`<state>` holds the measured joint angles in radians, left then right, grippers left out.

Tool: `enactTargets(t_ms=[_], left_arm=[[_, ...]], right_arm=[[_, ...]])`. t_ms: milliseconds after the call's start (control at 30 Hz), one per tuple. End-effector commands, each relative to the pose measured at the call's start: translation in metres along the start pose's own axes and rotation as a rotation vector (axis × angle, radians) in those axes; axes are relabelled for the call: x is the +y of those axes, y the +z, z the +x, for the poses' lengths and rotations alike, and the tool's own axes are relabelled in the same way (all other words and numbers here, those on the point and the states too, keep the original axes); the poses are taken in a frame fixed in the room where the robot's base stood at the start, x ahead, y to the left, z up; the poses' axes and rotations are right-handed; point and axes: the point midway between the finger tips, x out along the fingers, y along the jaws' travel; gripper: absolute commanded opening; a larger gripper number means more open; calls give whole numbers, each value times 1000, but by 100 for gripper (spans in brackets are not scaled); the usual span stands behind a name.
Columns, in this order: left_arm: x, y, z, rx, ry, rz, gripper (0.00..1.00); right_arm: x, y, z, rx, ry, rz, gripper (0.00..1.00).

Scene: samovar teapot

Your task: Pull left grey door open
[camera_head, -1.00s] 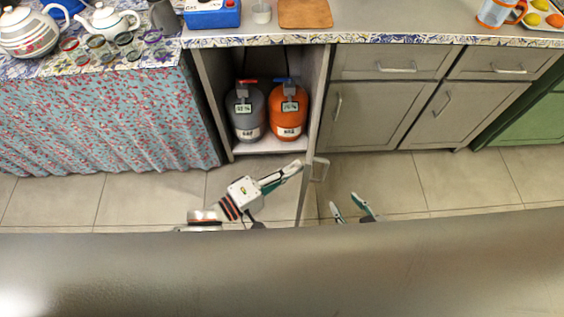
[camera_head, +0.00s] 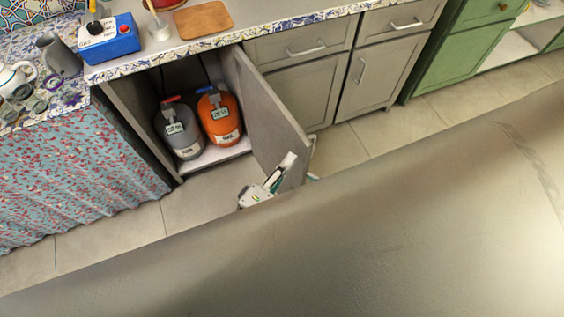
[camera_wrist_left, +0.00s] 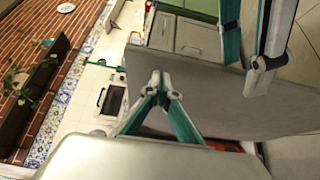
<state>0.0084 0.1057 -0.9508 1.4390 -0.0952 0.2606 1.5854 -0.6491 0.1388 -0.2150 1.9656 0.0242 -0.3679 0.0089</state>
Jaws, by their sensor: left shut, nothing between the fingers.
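The left grey door (camera_head: 262,115) stands swung out from its cabinet, with its inner face showing in the head view. My left gripper (camera_head: 287,164) is at the door's free edge, on the inner-face side. In the left wrist view its fingers (camera_wrist_left: 160,80) meet at the tips with nothing between them, in front of the grey door panel (camera_wrist_left: 220,95). Whether they touch the panel is unclear. A small part of my right gripper (camera_head: 312,178) shows beyond the door's edge; the rest is hidden. The door's handle is not clear in the head view.
A grey gas cylinder (camera_head: 178,130) and an orange one (camera_head: 220,118) stand inside the open cabinet. Closed grey doors (camera_head: 305,92) adjoin on the right, then a green cabinet (camera_head: 465,50). Tiled floor lies in front. A large grey surface covers the lower head view.

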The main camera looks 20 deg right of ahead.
Motion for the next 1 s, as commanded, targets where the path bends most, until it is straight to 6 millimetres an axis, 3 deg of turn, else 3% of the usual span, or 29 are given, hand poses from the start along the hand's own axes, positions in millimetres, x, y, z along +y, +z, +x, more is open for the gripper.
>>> enactTargets(t_ms=[467,1000], left_arm=[[-1,0,-9,0,-2,0,0],[-1,0,-105,0,-2,-1,0]], right_arm=[[2,3,1,-6,3,-3,40],[2,2,0,-4,2,-1,40]])
